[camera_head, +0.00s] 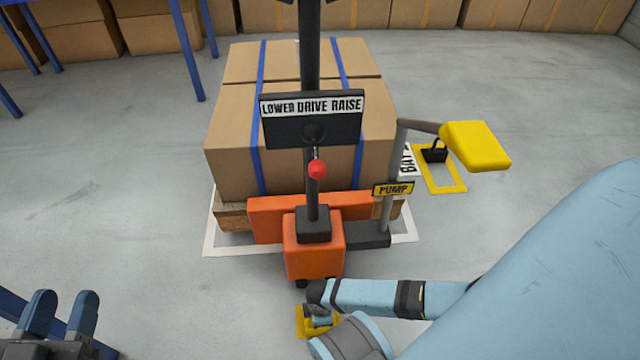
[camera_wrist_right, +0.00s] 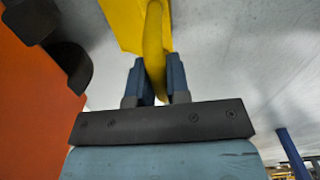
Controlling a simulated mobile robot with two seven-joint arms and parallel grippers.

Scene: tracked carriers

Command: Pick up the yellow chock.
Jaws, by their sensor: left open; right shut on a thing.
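The yellow chock (camera_head: 302,322) shows at the bottom centre of the head view, in front of the orange pallet truck and partly hidden by my right gripper (camera_head: 320,317) and wrist. In the right wrist view the chock (camera_wrist_right: 124,22) has a curved yellow handle, and my right gripper (camera_wrist_right: 157,72) is shut on that handle, one blue finger on each side. I cannot tell whether the chock touches the floor. My left gripper (camera_head: 60,312) is open and empty at the bottom left, far from the chock.
The orange truck (camera_head: 314,250) stands before strapped cartons (camera_head: 230,130) on a pallet. Its yellow pump pedal (camera_head: 475,146) sticks out to the right. A dark block (camera_head: 434,155) sits in a yellow floor square (camera_head: 445,188). Blue rack legs (camera_head: 187,50) stand at upper left. The left floor is clear.

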